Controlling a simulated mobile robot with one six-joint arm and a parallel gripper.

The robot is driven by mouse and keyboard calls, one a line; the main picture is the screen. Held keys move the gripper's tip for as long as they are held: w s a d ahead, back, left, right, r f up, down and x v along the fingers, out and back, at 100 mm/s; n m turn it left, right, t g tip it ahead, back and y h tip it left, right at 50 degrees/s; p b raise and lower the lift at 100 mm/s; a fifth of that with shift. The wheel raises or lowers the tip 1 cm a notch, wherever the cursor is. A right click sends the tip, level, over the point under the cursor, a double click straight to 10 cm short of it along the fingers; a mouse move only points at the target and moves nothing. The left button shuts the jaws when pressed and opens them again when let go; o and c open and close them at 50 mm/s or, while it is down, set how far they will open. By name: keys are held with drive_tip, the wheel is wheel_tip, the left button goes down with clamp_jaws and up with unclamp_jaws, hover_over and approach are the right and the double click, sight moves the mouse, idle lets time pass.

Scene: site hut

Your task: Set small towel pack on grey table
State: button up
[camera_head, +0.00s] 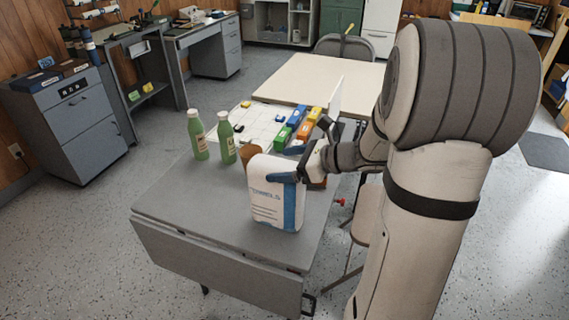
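The towel pack (268,205), white with a blue side band and "TOWELS" lettering, is upright over the grey table (180,207). My gripper (287,164) reaches in from the right at the pack's top. One finger lies across its front face and the other is behind its top edge, so it looks shut on the pack. I cannot tell whether the pack's base touches the table or hangs just above it.
Two green bottles (198,135) (227,138) stand on the table's back left. Behind the pack are a brown item (250,152) and several coloured boxes (300,130) near a white sheet (258,122). A cream table (320,80) adjoins behind. The grey table's left front is clear.

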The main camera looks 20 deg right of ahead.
drive_tip(key=shift+o, duration=0.3)
drive_tip(key=shift+r, duration=0.1)
drive_tip(key=shift+d+r+p, duration=0.1)
drive_tip(key=shift+r+p, duration=0.05)
drive_tip(key=shift+p, duration=0.15)
drive_tip(key=v, duration=1.1)
drive_tip(key=w+d+r+m+t+h, duration=0.15)
drive_tip(key=w+m+t+h, duration=0.35)
drive_tip(key=m, duration=0.6)
drive_tip(key=w+d+r+m+t+h, duration=0.1)
drive_tip(key=w+r+m+h, duration=0.2)
drive_tip(key=m+h, duration=0.55)
drive_tip(key=s+a+f+m+g+y, duration=0.1)
drive_tip(key=s+a+f+m+g, duration=0.25)
drive_tip(key=s+m, duration=0.45)
drive_tip(key=s+a+f+m+g+y, duration=0.1)
drive_tip(key=s+a+f+m+g, duration=0.3)
drive_tip(key=s+m, duration=0.45)
drive_tip(key=s+a+f+m+g+y, duration=0.15)
drive_tip(key=s+a+m+g, duration=0.35)
drive_tip(key=m, duration=0.6)
drive_tip(key=shift+t+h, duration=0.4)
drive_tip(key=shift+t, duration=0.25)
drive_tip(key=p+v, duration=0.5)
drive_tip(key=shift+w+r, duration=0.15)
drive_tip(key=shift+r, duration=0.05)
